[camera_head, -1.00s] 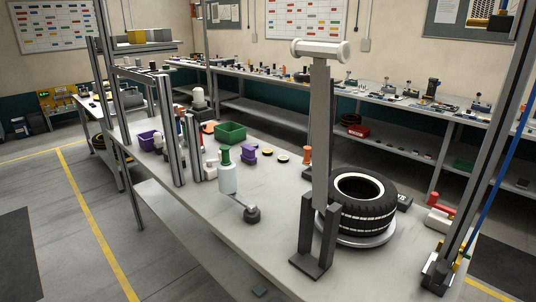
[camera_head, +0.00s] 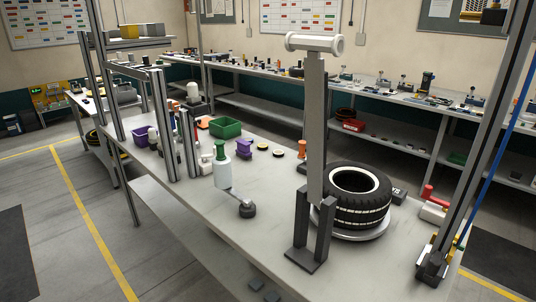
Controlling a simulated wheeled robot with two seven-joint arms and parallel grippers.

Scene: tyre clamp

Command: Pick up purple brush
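A small purple object (camera_head: 244,148) stands on the workbench (camera_head: 200,205), right of a white bottle with a green cap (camera_head: 222,168) and in front of a green bin (camera_head: 225,127). It is too small to tell whether it is the brush. A larger purple bin-like object (camera_head: 140,138) sits farther left, partly behind the metal posts. Neither of my grippers is in view.
A tyre (camera_head: 356,196) lies on a round stand at the bench's right, beside a tall grey post (camera_head: 316,135). Metal uprights (camera_head: 162,125) rise at the left. A dark round-headed tool (camera_head: 247,210) lies mid-bench. The front middle of the bench is mostly clear.

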